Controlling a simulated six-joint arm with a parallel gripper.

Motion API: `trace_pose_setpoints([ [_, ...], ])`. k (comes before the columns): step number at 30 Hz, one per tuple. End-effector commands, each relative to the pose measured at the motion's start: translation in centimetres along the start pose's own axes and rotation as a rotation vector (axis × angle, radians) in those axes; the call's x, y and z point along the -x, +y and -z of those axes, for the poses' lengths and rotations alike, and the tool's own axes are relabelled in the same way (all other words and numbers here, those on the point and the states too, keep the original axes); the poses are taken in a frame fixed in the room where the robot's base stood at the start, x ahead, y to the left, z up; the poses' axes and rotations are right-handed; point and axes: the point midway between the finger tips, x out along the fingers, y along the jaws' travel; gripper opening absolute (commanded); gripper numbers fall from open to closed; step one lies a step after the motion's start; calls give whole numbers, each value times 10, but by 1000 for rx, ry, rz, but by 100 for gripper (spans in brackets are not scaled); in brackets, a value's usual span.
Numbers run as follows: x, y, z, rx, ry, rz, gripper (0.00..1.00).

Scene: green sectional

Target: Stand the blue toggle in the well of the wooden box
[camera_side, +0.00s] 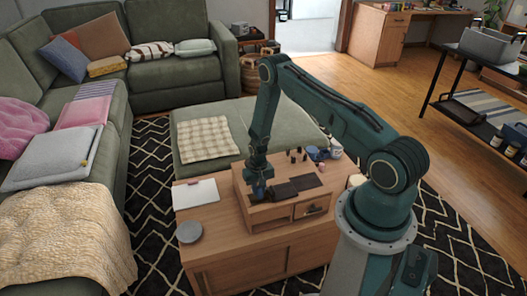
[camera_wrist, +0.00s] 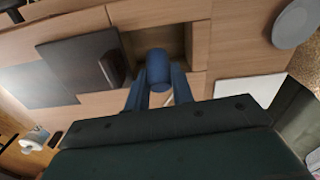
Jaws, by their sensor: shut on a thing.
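The wooden box (camera_side: 245,215) stands on the low wooden cabinet. In the wrist view its well (camera_wrist: 150,36) is a brown recess with pale wooden walls (camera_wrist: 199,45). My gripper (camera_side: 258,188) is at the box's left part, pointing down. In the wrist view my gripper (camera_wrist: 158,88) is shut on the blue toggle (camera_wrist: 158,66), a rounded blue piece between the fingers. The toggle overlaps the well's near part in that view. I cannot tell whether it touches the well floor. Its lower end is hidden.
A dark panel with a raised bar (camera_wrist: 80,65) lies beside the well. A grey round dish (camera_side: 189,232) and a white pad (camera_side: 195,193) lie left of the box. Small bottles and cups (camera_side: 317,154) stand behind it at right.

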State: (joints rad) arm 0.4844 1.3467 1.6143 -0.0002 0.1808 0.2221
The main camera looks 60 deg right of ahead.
Motion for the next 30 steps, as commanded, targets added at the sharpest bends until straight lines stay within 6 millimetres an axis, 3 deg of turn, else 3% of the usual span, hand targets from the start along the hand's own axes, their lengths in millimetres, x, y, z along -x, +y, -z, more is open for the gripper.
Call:
trace_pose_setpoints([
  [30, -11, 0, 0, 0, 0, 0, 0],
])
